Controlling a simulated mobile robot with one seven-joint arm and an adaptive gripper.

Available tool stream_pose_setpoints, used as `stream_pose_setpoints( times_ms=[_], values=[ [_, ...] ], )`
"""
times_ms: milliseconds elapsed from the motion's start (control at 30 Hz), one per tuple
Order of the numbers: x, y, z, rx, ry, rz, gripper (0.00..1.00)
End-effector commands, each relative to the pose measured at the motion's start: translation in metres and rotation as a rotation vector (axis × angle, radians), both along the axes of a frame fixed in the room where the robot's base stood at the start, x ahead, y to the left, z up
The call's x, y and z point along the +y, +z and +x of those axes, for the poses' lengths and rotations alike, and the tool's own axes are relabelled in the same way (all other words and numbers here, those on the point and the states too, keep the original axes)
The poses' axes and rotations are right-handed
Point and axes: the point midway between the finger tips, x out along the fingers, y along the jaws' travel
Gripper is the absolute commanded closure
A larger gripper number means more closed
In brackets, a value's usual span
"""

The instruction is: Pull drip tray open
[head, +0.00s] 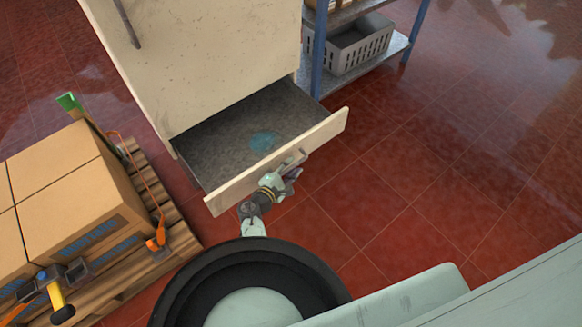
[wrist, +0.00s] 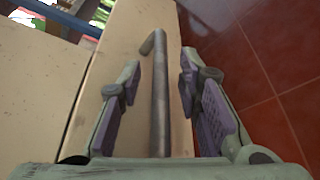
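The drip tray (head: 225,135) is a grey-lined drawer at the bottom of a cream cabinet (head: 205,55), pulled well out. A blue patch (head: 265,141) shows on its floor. Its pale front panel (head: 235,187) carries a grey bar handle (head: 293,158), which also runs down the middle of the wrist view (wrist: 160,95). My gripper (head: 289,176) is at the handle, outside the front panel. In the wrist view its two fingers (wrist: 158,100) are open, one on each side of the bar, with a visible gap on both sides.
A pallet (head: 172,225) with cardboard boxes (head: 75,200) and orange straps stands close on the left. A blue-post shelf (head: 404,42) with a grey crate (head: 350,48) is behind on the right. The red tiled floor (head: 400,170) is clear to the right.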

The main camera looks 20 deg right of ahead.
Motion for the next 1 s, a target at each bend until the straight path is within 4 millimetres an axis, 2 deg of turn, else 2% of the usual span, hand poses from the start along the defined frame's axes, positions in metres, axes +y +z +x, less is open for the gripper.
stream_pose_setpoints(
  times_ms=[267, 367, 600, 700, 833, 1000],
  values=[
    [0.0, 0.007, 0.0, -0.002, -0.001, 0.0, 0.69],
    [0.0, 0.021, 0.0, -0.004, 0.0, 0.0, 0.69],
    [0.001, 0.073, 0.003, -0.01, 0.002, -0.004, 0.69],
    [0.001, 0.087, 0.002, -0.008, 0.002, -0.004, 0.69],
    [0.0, 0.098, 0.001, -0.003, 0.001, -0.002, 0.69],
    [0.0, 0.101, 0.0, 0.0, 0.001, -0.001, 0.69]
  ],
)
